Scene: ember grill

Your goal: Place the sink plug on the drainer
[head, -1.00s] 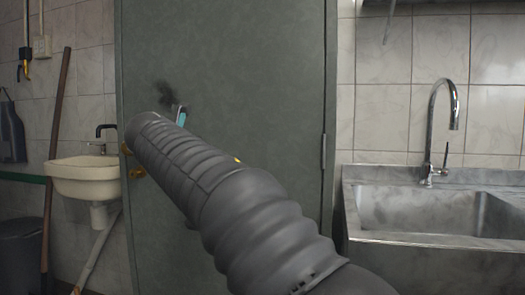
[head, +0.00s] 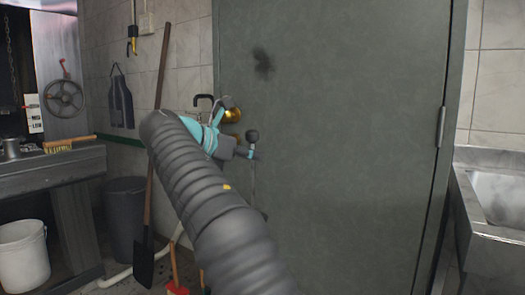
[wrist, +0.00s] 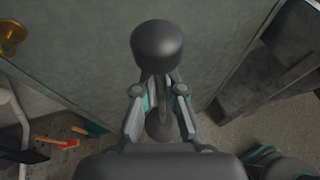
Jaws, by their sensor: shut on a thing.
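My gripper (head: 240,152) is in front of the grey-green door in the head view, partly hidden behind my arm. In the wrist view my gripper (wrist: 158,92) is shut on a dark grey piece, which I take to be the sink plug (wrist: 157,45). Its rounded thick end sticks out past the fingertips, and a stem runs back between the fingers. The steel sink unit (head: 490,245) is cut off at the right edge. I cannot make out a drainer.
The closed door (head: 340,120) fills the middle. At left are a workbench (head: 60,160) with a brush (head: 70,145), a white bucket (head: 22,255), a dark bin (head: 125,215) and a long-handled shovel (head: 150,230).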

